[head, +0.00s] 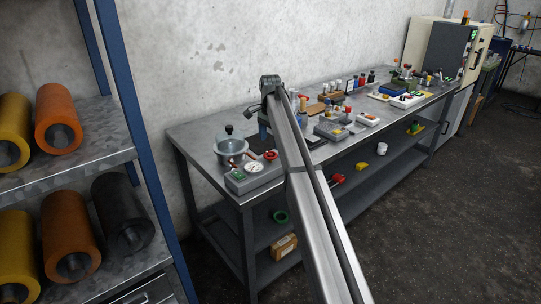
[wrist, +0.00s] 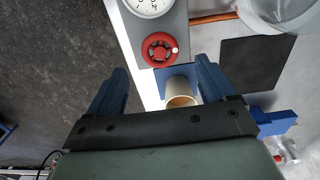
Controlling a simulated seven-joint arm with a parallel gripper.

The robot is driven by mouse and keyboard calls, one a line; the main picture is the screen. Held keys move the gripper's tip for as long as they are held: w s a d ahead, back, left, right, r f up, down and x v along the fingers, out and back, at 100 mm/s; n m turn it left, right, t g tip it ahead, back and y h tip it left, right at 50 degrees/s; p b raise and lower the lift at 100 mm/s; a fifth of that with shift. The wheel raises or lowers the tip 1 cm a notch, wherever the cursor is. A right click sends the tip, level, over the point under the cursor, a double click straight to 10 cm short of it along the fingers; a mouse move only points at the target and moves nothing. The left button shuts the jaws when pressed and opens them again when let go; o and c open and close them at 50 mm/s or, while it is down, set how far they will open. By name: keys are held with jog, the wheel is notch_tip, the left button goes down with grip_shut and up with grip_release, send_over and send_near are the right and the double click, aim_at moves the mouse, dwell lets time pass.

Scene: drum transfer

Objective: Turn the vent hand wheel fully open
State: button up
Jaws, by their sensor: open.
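The red vent hand wheel (wrist: 160,47) is on the grey face of a panel in the wrist view, with a pale knob at its right rim. In the head view the wheel (head: 271,155) is on the grey box (head: 252,180) at the bench's near left end. A white gauge (wrist: 148,4) is beside it. My gripper (wrist: 162,72) is open, its two blue fingers spread wide. The wheel appears just beyond the fingertips and between their lines. Nothing is gripped. I cannot tell the wheel's turn from full open.
A cream cylinder (wrist: 181,97) on a blue patch appears between my fingers. A black mat (wrist: 258,63) lies to the right. A glass pot (head: 231,148) stands left of the wheel. Several small items crowd the bench (head: 190,137) farther along; a roller rack (head: 70,168) stands left.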

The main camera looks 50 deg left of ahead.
aim_at(270, 154)
notch_tip(270, 154, down, 7)
jog(key=shift+f, duration=0.2)
dwell(0.4)
jog(key=c, duration=1.1)
jog(key=shift+o, duration=0.2)
